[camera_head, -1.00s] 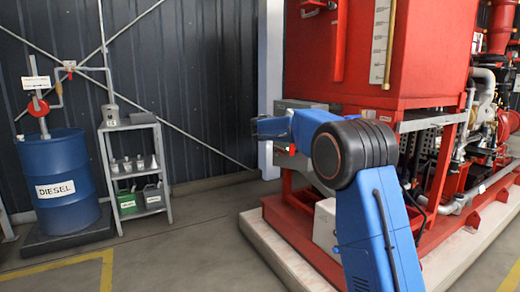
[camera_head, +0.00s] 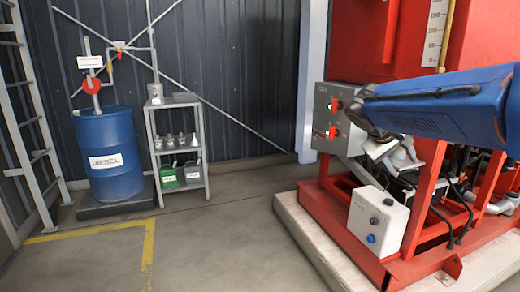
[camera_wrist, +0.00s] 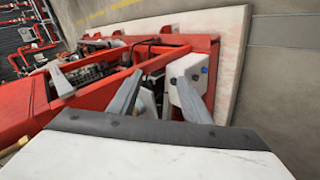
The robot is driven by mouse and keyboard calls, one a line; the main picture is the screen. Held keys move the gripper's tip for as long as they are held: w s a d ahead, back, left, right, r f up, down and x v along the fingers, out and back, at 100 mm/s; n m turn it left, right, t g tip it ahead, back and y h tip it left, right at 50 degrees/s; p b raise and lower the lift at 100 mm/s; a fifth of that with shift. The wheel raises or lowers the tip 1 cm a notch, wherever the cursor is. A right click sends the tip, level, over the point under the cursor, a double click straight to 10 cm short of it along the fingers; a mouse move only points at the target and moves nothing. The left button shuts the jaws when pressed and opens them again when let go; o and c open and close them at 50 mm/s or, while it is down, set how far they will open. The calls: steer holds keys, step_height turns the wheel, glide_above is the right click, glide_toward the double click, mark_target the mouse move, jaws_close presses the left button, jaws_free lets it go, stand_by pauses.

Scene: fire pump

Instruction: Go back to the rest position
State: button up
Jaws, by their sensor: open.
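My gripper (camera_wrist: 158,96) is open in the wrist view, its two grey fingers apart with nothing between them. In the head view my blue arm reaches in from the right edge, and my gripper (camera_head: 405,155) hangs low at its left end, in front of the red pump frame (camera_head: 425,190). The fingertips are small and hard to make out there. In the wrist view the frame (camera_wrist: 130,75) lies beyond the fingers.
A grey control box (camera_head: 335,118) with red switches is beside my wrist. A white box (camera_head: 378,220) sits below on the red base. A blue diesel drum (camera_head: 108,150) and a grey shelf (camera_head: 182,150) stand left. The floor (camera_head: 220,245) between is clear.

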steer(key=s+a+f+y, duration=0.2)
steer(key=s+a+f, duration=0.2)
steer(key=s, duration=0.5)
steer(key=s+a+f+y, duration=0.3)
steer(key=s+a+f, duration=0.1)
steer(key=s+f, duration=0.4)
steer(key=s+a+f+m+t+y, duration=0.1)
steer(key=s+a+f+y, duration=0.2)
steer(key=s, duration=0.9)
step_height(320, 180, down, 4)
steer(key=shift+s+a+r, duration=0.2)
steer(key=shift+s+a, duration=0.05)
steer(key=shift+a, duration=0.5)
